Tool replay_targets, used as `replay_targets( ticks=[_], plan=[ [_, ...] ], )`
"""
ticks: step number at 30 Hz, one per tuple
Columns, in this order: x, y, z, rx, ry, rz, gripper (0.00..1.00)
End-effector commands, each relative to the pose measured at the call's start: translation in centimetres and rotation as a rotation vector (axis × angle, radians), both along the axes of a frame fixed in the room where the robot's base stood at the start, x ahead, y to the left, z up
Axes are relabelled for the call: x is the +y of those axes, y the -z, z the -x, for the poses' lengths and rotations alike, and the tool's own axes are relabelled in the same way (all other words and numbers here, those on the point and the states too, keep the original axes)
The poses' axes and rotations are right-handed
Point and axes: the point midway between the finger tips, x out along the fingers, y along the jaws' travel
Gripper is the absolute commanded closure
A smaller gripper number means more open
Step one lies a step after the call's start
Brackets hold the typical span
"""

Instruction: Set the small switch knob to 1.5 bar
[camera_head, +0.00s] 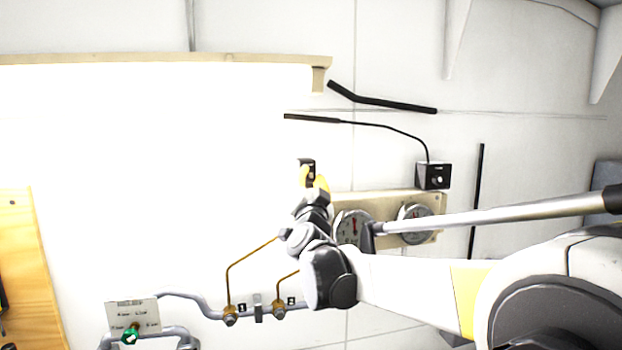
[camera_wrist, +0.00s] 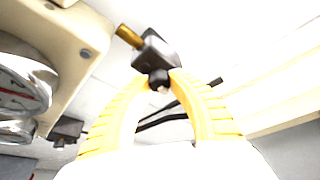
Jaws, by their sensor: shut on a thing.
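The small switch is a black block (camera_head: 307,163) on the wall, just left of the gauge panel in the head view. In the wrist view the black block (camera_wrist: 153,52) has a brass fitting (camera_wrist: 128,36) on its far side. Its small dark knob (camera_wrist: 157,79) faces me. My gripper (camera_wrist: 162,80) has its yellow fingertips shut on the knob, one on each side. In the head view my gripper (camera_head: 314,180) reaches up to the block and partly covers it. The knob's pointer and scale cannot be read.
A beige panel (camera_head: 375,200) with two round gauges (camera_head: 353,228) (camera_head: 415,220) sits close right of my wrist. Another black box (camera_head: 433,176) with a cable hangs above its right end. Brass pipes (camera_head: 250,258) run below left. A beige ledge (camera_head: 200,58) is above.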

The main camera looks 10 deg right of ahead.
Motion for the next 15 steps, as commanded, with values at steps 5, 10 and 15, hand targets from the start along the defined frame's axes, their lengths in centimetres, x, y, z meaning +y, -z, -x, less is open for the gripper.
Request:
replay_targets(
  ticks=[5, 10, 15],
  plan=[
    [-0.01, -0.08, -0.01, -0.001, 0.001, 0.001, 0.62],
    [-0.01, -0.05, -0.01, -0.001, 0.001, 0.001, 0.54],
    [0.01, 0.0, 0.07, -0.001, 0.0, 0.001, 0.54]
  ],
)
